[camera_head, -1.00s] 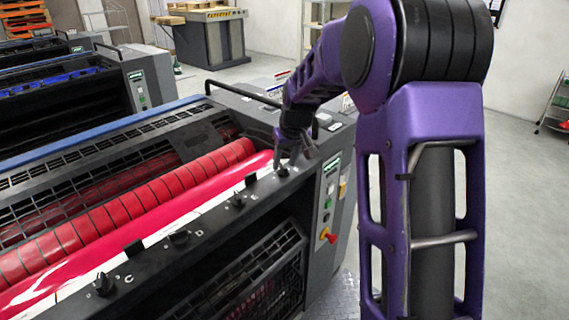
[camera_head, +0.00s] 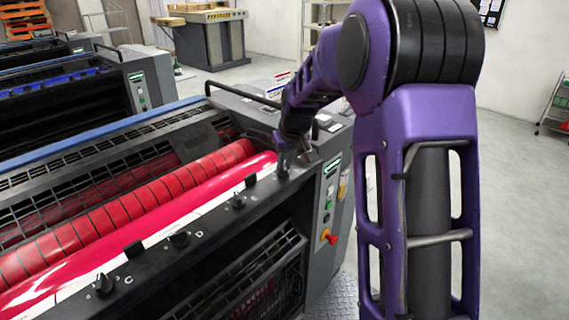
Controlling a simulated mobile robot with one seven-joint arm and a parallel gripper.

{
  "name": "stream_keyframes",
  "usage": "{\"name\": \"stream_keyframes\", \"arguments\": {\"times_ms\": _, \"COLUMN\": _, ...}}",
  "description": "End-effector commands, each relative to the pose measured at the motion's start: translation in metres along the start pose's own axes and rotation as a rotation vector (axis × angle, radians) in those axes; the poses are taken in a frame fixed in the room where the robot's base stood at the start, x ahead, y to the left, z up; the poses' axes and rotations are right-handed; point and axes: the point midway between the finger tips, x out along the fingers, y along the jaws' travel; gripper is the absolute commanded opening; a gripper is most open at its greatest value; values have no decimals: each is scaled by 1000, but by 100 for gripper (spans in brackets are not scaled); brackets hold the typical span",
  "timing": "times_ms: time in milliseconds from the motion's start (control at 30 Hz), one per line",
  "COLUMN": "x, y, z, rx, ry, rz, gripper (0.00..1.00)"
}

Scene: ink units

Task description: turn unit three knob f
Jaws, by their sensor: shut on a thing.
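The near ink unit carries a row of black knobs along its dark front rail (camera_head: 205,225). A knob marked C (camera_head: 104,284) is at the lower left, one near the D mark (camera_head: 180,239) is further along, and one near the E mark (camera_head: 238,201) is further right. My gripper (camera_head: 283,172) points down at the right end of the rail, past E. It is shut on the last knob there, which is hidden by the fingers. The letter by that knob cannot be read.
A red ink roller (camera_head: 130,205) lies just behind the rail. The unit's end panel (camera_head: 330,205) with buttons and a red-yellow switch (camera_head: 328,237) stands right of the gripper. A black handrail (camera_head: 243,93) runs behind. Other units (camera_head: 75,95) stand at the upper left.

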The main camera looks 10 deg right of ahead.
Motion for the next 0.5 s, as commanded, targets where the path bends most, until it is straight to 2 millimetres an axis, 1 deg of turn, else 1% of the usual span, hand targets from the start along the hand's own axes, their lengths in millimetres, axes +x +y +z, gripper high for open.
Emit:
{"name": "stream_keyframes", "arguments": {"times_ms": 267, "x": 0, "y": -1, "z": 0, "rx": 59, "ry": -1, "rz": 26, "gripper": 0}}
{"name": "stream_keyframes", "arguments": {"times_ms": 500, "x": 0, "y": -3, "z": 0, "rx": 212, "ry": -1, "rz": 91, "gripper": 0}}
